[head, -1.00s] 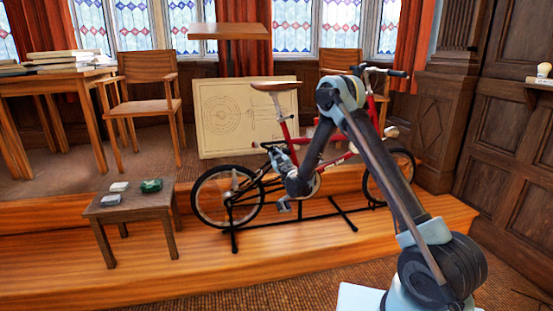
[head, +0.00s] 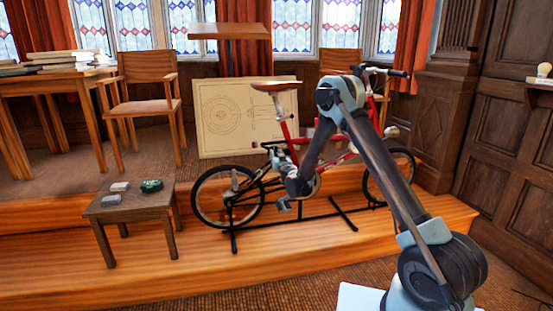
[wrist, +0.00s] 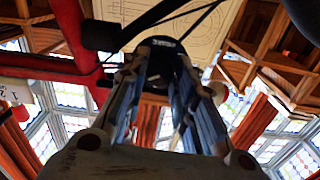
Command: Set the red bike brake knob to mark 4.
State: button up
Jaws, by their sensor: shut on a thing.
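The red bike (head: 341,158) stands side-on on a black stand on the wooden step. In the wrist view its red frame tubes (wrist: 70,40) run along the upper left. My gripper (head: 272,152) is at the bike's rear, below the saddle. In the wrist view a dark round knob (wrist: 165,47) with a small pale marking sits at the fingertips. My gripper (wrist: 167,72) is shut on this knob, with a finger on each side. The scale marks and the knob's setting cannot be read. My forearm hides part of the bike's middle in the head view.
A small table (head: 130,206) with a green box and two grey items stands at left. A drawing board (head: 226,142) leans behind the bike. A chair (head: 150,105) and a desk with books (head: 52,82) are further back. The step before the small table is clear.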

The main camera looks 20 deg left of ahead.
jog(key=shift+d+f, duration=0.1)
jog(key=shift+d, duration=0.15)
jog(key=o, duration=1)
jog(key=shift+o, duration=0.4)
jog(key=shift+s+f, duration=0.1)
jog(key=shift+f, duration=0.05)
jog(key=v, duration=1.1)
jog(key=shift+s, duration=0.3)
jog(key=shift+d, duration=0.15)
